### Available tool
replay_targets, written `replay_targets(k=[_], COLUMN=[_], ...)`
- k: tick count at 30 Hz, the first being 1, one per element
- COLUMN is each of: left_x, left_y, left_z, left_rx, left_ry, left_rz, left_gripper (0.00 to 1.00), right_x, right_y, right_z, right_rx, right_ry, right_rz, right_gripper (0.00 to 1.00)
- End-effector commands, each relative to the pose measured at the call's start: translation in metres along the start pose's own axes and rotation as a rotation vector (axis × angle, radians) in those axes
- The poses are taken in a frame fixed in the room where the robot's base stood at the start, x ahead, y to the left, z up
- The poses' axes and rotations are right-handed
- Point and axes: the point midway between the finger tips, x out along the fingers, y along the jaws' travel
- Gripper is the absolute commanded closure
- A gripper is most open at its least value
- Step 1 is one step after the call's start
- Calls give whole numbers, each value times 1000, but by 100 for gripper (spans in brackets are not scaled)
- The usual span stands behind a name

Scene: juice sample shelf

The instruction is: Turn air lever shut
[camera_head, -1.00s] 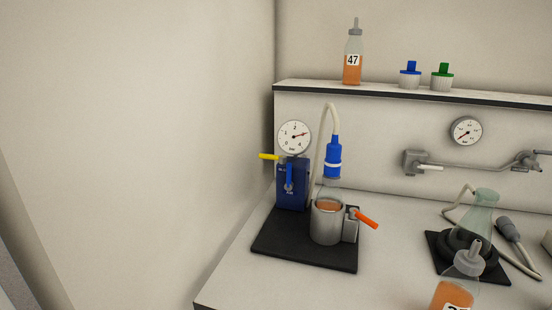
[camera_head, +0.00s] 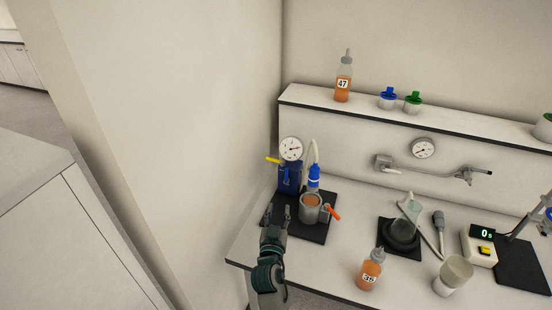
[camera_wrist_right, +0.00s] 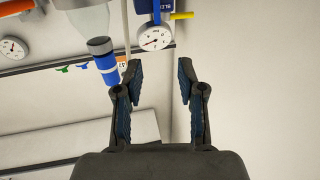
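A dark blue box (camera_head: 290,178) with a round gauge (camera_head: 291,148) on top stands at the back left of the bench. A yellow lever (camera_head: 272,160) sticks out to its left, and a small blue lever is on its front, hard to make out now. In the wrist view, the picture is upside down: the gauge (camera_wrist_right: 153,37), the yellow lever (camera_wrist_right: 182,15) and the blue lever (camera_wrist_right: 157,12) are near the top. My right gripper (camera_head: 280,210) is open and empty, in front of the box and apart from it. Its two fingers (camera_wrist_right: 159,70) are spread. My left gripper is not in view.
A metal cup (camera_head: 311,210) with an orange lever (camera_head: 332,213) stands on the black base (camera_head: 312,234), right of my gripper. A blue cylinder (camera_head: 314,177) with a hose hangs above it. An orange bottle (camera_head: 370,272) stands at the front. A wall (camera_head: 190,130) closes the left side.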

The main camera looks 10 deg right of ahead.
Motion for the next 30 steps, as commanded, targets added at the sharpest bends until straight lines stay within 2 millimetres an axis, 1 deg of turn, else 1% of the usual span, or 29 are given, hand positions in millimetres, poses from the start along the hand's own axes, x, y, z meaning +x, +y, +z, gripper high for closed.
replay_targets(k=[1,3,5,7,10,17,21,24,27,30], left_x=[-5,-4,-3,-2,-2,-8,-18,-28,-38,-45], left_y=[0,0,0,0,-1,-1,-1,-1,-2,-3], left_z=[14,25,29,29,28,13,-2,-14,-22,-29], left_rx=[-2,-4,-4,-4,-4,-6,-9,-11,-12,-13], left_ry=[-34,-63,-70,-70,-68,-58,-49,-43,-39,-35], left_rz=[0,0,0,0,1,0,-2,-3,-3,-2], left_gripper=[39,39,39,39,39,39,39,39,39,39], right_x=[0,3,7,16,36,92,125,145,159,168], right_y=[2,3,4,3,4,6,8,9,8,8], right_z=[-4,0,2,3,3,6,8,9,9,9], right_rx=[-2,-5,-6,-8,-7,-8,-6,-5,-6,-6], right_ry=[-15,-29,-32,-30,-29,-28,-29,-28,-29,-29], right_rz=[15,27,30,29,29,29,28,28,27,27], right_gripper=[61,61,61,61,61,61,61,61,61,61])
